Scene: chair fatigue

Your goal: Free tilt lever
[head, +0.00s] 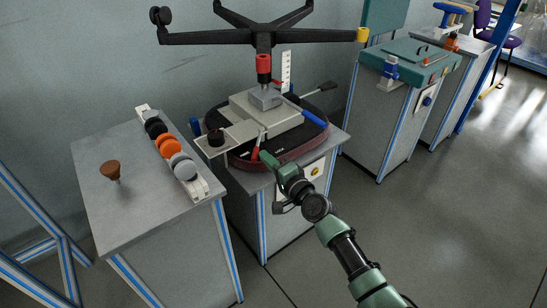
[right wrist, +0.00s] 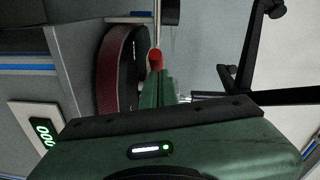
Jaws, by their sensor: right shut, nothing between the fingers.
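An upturned chair base with a grey mechanism (head: 264,110) rests over a dark red round seat (head: 240,163) on the middle bench. Several levers stick out of the mechanism: a blue one (head: 314,118) at right, a black-tipped one (head: 327,86) at back right, and a red one (head: 256,151) at the front. I cannot tell which is the tilt lever. My green right gripper (head: 267,158) is shut and empty, its tips close beside the red lever. In the right wrist view the red end (right wrist: 155,58) shows just beyond the fingers (right wrist: 158,85); contact is unclear. My left gripper is out of view.
The black star base (head: 205,38) with castors spreads above the mechanism. The left bench (head: 95,160) holds a brown knob (head: 110,170) and a rack of rollers (head: 168,146). A teal-topped bench (head: 420,60) stands at right. The floor at right is clear.

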